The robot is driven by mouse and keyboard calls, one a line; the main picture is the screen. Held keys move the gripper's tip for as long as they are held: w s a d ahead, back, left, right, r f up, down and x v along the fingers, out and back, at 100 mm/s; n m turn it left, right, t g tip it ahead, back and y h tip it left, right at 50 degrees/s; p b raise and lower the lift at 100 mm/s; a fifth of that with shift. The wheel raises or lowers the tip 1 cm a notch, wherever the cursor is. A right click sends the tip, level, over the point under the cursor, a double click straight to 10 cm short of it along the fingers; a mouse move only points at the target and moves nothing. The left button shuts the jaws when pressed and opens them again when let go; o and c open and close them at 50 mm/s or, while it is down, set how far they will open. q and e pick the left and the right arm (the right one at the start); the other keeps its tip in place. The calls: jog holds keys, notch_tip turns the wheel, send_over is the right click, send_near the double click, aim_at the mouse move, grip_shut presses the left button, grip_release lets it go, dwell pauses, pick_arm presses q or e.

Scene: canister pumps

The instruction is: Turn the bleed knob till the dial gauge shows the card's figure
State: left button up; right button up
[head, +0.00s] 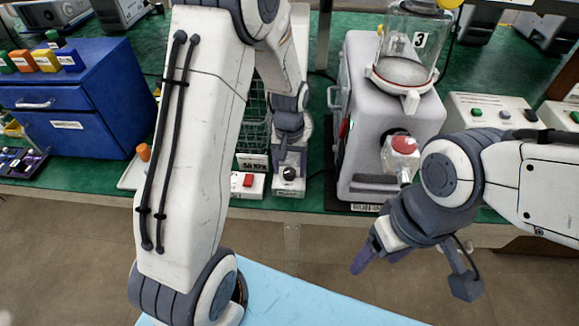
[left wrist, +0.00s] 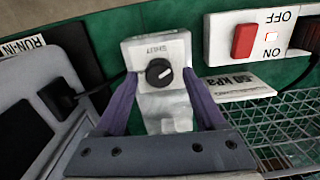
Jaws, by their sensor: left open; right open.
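A black round knob (left wrist: 159,72) with a white pointer line sits on a small pale box (left wrist: 150,46); its label is upside down and hard to read. The knob also shows in the head view (head: 289,174). My left gripper (left wrist: 161,82) is open, its purple fingers on either side of the box, with a gap to the knob. A white card (left wrist: 238,86) beside the box appears to read 50 kPa. I cannot make out a dial gauge. My right gripper (head: 378,258) is open and empty in front of the bench edge, at the right.
A red switch (left wrist: 244,40) with a lit lamp stands beside the card, near a wire basket (left wrist: 292,118). A grey pump (head: 365,110) with a clear canister (head: 410,50) marked 3 stands right of the knob. A blue drawer cabinet (head: 85,95) stands left.

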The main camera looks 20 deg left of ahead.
aim_at(289, 170)
pick_arm(q)
grip_shut()
jog(key=shift+m+p, duration=0.45)
jog(key=shift+m, duration=0.95)
grip_release()
notch_tip(289, 170, up, 10)
jog(key=shift+r, duration=0.2)
